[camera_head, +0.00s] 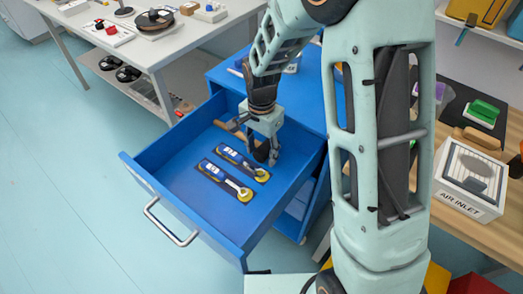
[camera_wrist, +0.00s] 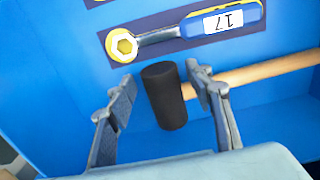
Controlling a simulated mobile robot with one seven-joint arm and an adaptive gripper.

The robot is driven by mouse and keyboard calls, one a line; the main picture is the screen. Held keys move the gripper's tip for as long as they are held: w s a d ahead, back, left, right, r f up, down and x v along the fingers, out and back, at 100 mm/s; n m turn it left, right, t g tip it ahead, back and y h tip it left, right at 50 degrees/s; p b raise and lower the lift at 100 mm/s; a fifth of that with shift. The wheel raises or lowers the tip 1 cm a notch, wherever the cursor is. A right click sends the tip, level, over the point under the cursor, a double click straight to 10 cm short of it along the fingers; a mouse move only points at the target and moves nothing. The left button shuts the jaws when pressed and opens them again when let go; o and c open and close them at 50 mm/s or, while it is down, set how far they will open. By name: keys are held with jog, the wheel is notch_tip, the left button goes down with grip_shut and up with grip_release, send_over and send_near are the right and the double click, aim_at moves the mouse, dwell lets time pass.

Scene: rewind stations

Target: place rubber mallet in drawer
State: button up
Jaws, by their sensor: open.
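The rubber mallet, with a black head and a wooden handle (camera_head: 226,127), is inside the open blue drawer (camera_head: 160,160), near its back end. In the wrist view its black head (camera_wrist: 165,97) is between my two fingers, with a gap on each side. The handle (camera_wrist: 272,71) runs off to the right behind one finger. My gripper (camera_head: 267,155) is open and reaches down into the drawer; its fingers (camera_wrist: 161,78) also show in the wrist view. The arm partly hides the mallet in the head view. Whether the head touches the drawer floor is hard to tell.
Two blue-handled tools on dark mats (camera_head: 226,180) (camera_head: 240,163) lie in the drawer in front of the mallet. The blue cabinet top (camera_head: 304,92) is beside my arm. A white table (camera_head: 140,47) stands at the left, a wooden bench (camera_head: 455,225) at the right.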

jog(key=shift+r, duration=0.1)
notch_tip(320, 180, up, 12)
jog(key=p, duration=0.2)
jog(key=shift+r, duration=0.1)
dwell(0.5)
